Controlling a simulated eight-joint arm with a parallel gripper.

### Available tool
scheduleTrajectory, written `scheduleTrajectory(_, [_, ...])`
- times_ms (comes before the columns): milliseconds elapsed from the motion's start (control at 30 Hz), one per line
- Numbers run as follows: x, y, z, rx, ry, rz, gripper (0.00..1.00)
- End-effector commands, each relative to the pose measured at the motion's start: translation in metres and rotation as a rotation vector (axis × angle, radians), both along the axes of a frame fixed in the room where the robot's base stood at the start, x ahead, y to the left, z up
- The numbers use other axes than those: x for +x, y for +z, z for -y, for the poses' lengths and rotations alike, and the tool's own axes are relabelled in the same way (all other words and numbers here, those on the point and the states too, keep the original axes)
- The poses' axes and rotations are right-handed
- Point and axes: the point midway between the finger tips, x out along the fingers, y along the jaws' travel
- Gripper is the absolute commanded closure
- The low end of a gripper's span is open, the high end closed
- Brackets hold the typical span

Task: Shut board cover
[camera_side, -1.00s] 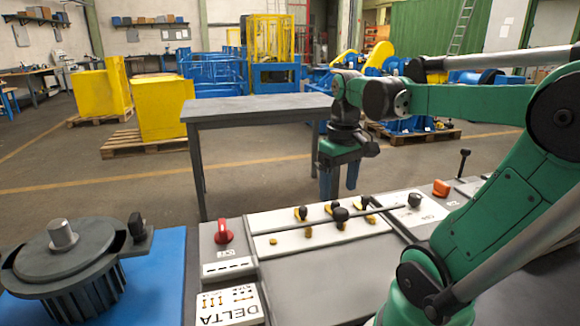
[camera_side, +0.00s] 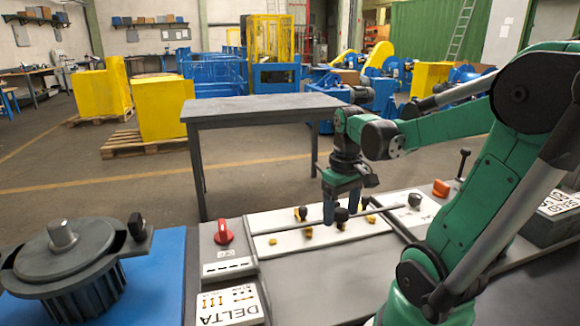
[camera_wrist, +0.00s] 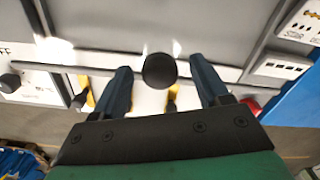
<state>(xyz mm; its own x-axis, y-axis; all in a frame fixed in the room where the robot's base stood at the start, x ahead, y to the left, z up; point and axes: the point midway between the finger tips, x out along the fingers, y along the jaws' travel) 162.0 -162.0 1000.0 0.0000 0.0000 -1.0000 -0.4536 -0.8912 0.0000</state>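The white board (camera_side: 290,220) with several yellow pieces and dark knobs lies in the console top. A dark bar (camera_side: 375,210) crosses it and bends toward the front at its right end; it looks like the cover's frame. I cannot tell how far the cover is open. A round black knob (camera_side: 341,215) sits at this bar. My gripper (camera_side: 341,207) is low over it with its blue fingers pointing down. In the wrist view the knob (camera_wrist: 160,70) is between the spread fingers (camera_wrist: 163,78), with a gap on each side.
A red switch (camera_side: 223,232) is left of the board; an orange switch (camera_side: 441,188) and a black lever (camera_side: 463,163) are to the right. A grey table (camera_side: 255,105) stands behind.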

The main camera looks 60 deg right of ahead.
Motion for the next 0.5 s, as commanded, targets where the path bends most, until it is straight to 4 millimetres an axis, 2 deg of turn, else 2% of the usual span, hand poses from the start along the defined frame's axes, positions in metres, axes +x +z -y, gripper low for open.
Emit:
scheduleTrajectory(33, [0.0,0.0001,0.0,0.0,0.0,0.0,0.48])
scheduleTrajectory(200, [0.0,0.0001,-0.0001,0.0,0.0,0.0,0.97])
scheduleTrajectory(233, [0.0,0.0001,-0.0001,0.0,0.0,0.0,1.0])
scheduleTrajectory(500, [0.0002,0.0002,-0.0001,0.001,0.0,0.0,1.0])
